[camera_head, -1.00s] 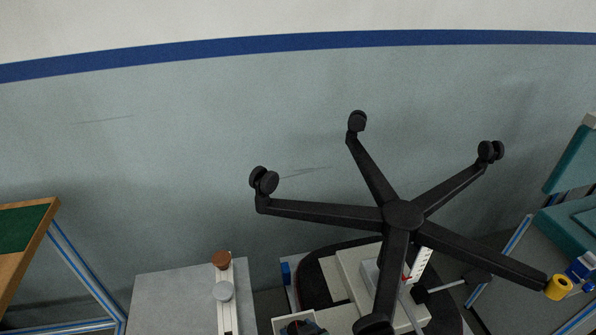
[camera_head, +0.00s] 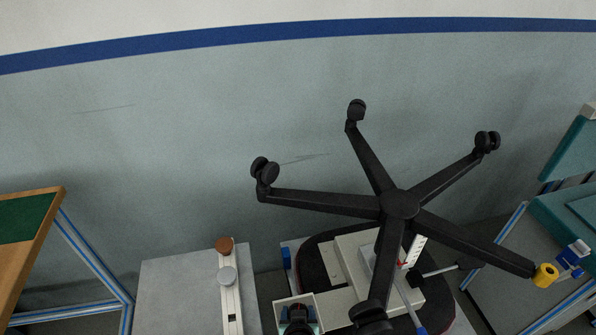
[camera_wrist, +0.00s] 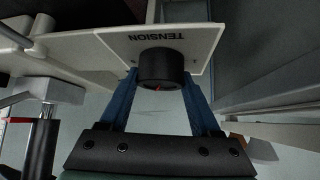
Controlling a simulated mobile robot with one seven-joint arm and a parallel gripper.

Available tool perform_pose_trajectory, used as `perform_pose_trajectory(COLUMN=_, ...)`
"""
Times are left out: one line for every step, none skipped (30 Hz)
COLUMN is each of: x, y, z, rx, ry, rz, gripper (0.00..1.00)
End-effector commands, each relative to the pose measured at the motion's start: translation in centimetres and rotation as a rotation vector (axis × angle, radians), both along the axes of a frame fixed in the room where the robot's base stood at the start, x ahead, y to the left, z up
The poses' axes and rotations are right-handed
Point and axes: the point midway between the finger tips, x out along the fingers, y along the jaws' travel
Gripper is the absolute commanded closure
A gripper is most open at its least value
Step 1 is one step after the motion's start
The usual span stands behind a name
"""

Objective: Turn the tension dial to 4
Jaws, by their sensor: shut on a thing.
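The tension dial (camera_wrist: 161,66) is a black round knob on a white plate (camera_wrist: 205,40) in the wrist view. The plate's word TENSION reads upside down above the dial. In the head view the upturned black chair base (camera_head: 400,204) stands over the white mechanism. I cannot make out the dial clearly there.
A yellow roller (camera_head: 545,275) is at the right beside teal panels (camera_head: 572,155).

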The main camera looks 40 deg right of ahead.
Motion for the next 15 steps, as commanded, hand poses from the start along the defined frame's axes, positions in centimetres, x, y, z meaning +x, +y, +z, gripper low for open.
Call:
perform_pose_trajectory(x=0.1, y=0.13, z=-0.26, rx=-0.001, ry=0.003, rz=-0.023, gripper=0.92)
perform_pose_trajectory(x=0.12, y=0.13, z=-0.28, rx=-0.001, ry=0.001, rz=-0.04, gripper=0.92)
perform_pose_trajectory(x=0.11, y=0.16, z=-0.34, rx=-0.002, ry=0.001, rz=-0.062, gripper=0.92)
perform_pose_trajectory(x=0.12, y=0.15, z=-0.36, rx=-0.002, ry=0.002, rz=-0.078, gripper=0.92)
perform_pose_trajectory(x=0.11, y=0.13, z=-0.38, rx=-0.002, ry=0.002, rz=-0.095, gripper=0.92)
perform_pose_trajectory(x=0.11, y=0.13, z=-0.37, rx=-0.001, ry=0.001, rz=-0.116, gripper=0.92)
perform_pose_trajectory(x=0.12, y=0.12, z=-0.37, rx=-0.002, ry=0.001, rz=-0.131, gripper=0.92)
perform_pose_trajectory(x=0.12, y=0.13, z=-0.39, rx=-0.001, ry=0.0, rz=-0.146, gripper=0.92)
perform_pose_trajectory(x=0.12, y=0.12, z=-0.39, rx=-0.001, ry=0.0, rz=-0.165, gripper=0.92)
perform_pose_trajectory(x=0.12, y=0.11, z=-0.39, rx=0.0, ry=0.0, rz=-0.18, gripper=0.92)
perform_pose_trajectory(x=0.12, y=0.09, z=-0.35, rx=-0.001, ry=-0.001, rz=-0.192, gripper=0.92)
perform_pose_trajectory(x=0.1, y=0.07, z=-0.34, rx=0.001, ry=-0.001, rz=-0.21, gripper=0.92)
perform_pose_trajectory(x=0.12, y=0.07, z=-0.33, rx=0.0, ry=-0.002, rz=-0.222, gripper=0.92)
perform_pose_trajectory(x=0.09, y=0.08, z=-0.34, rx=0.0, ry=0.0, rz=-0.233, gripper=0.92)
perform_pose_trajectory(x=0.1, y=0.08, z=-0.31, rx=0.0, ry=0.0, rz=-0.246, gripper=0.92)
